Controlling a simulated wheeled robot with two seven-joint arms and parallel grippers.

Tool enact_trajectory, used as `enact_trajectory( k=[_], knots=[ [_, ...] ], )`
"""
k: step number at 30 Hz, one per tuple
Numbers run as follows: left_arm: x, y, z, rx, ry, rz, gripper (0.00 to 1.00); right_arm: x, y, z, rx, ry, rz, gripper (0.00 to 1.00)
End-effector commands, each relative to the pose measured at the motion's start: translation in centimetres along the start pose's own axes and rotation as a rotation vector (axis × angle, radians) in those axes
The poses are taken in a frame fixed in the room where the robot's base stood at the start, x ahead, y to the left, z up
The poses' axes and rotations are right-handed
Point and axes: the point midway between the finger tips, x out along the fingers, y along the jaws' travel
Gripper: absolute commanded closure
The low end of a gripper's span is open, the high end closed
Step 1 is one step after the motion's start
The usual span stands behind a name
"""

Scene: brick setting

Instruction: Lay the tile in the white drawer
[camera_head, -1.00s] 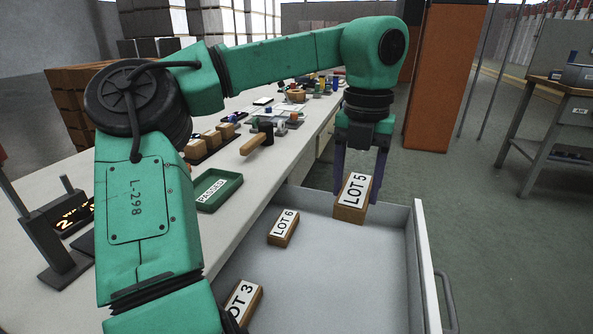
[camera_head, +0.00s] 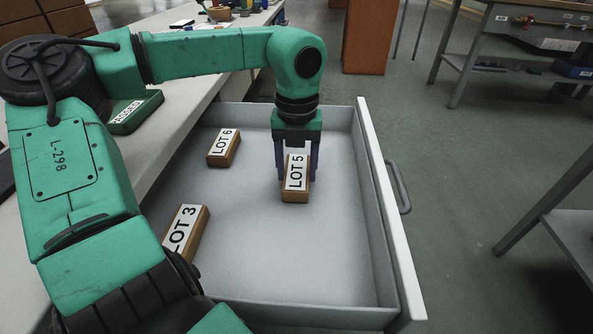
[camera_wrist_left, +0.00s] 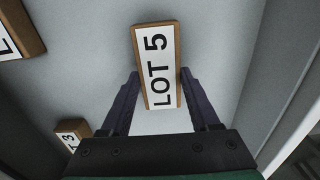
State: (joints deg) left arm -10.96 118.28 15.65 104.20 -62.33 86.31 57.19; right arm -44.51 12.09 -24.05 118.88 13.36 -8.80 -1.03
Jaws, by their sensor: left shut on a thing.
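The tile (camera_head: 297,175) is a brown block with a white LOT 5 label. My left gripper (camera_head: 298,172) is shut on it, with one dark finger on each side. The tile also shows between the fingers in the left wrist view (camera_wrist_left: 158,66). It is inside the outline of the open white drawer (camera_head: 265,260), low over or at its floor; I cannot tell whether it touches. LOT 6 (camera_head: 223,148) lies to its left and LOT 3 (camera_head: 186,232) lies at the front left of the drawer. My right gripper is not in view.
The bench (camera_head: 185,112) runs along the drawer's left side and carries a green PASSED tray (camera_head: 136,111). The drawer's front panel with its handle (camera_head: 398,186) is on the right. The drawer floor is clear in front of and right of LOT 5.

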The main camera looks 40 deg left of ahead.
Motion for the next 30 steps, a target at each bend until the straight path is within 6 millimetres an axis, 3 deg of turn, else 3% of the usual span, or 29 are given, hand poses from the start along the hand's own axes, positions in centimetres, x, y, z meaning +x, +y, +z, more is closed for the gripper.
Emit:
enact_trajectory(
  k=[9, 10, 12, 23, 26, 30],
  knots=[
    [0.5, 0.0, 0.0, -0.001, -0.002, 0.0, 1.0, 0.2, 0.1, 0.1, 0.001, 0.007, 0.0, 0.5],
    [0.4, 0.0, 0.0, -0.001, -0.001, 0.0, 0.26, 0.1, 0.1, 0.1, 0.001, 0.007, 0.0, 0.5],
    [0.4, 0.0, 0.0, 0.0, -0.001, 0.0, 0.08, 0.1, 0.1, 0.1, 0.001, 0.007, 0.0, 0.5],
    [-0.4, 0.0, 0.1, 0.0, -0.003, -0.001, 0.08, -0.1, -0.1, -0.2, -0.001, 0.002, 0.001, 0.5],
    [-2.3, 0.0, 0.1, -0.002, -0.006, 0.0, 0.08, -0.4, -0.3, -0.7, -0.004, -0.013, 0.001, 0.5],
    [-6.5, 0.0, 0.1, -0.002, -0.006, -0.001, 0.08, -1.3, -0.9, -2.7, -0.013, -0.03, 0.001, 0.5]
  ],
)
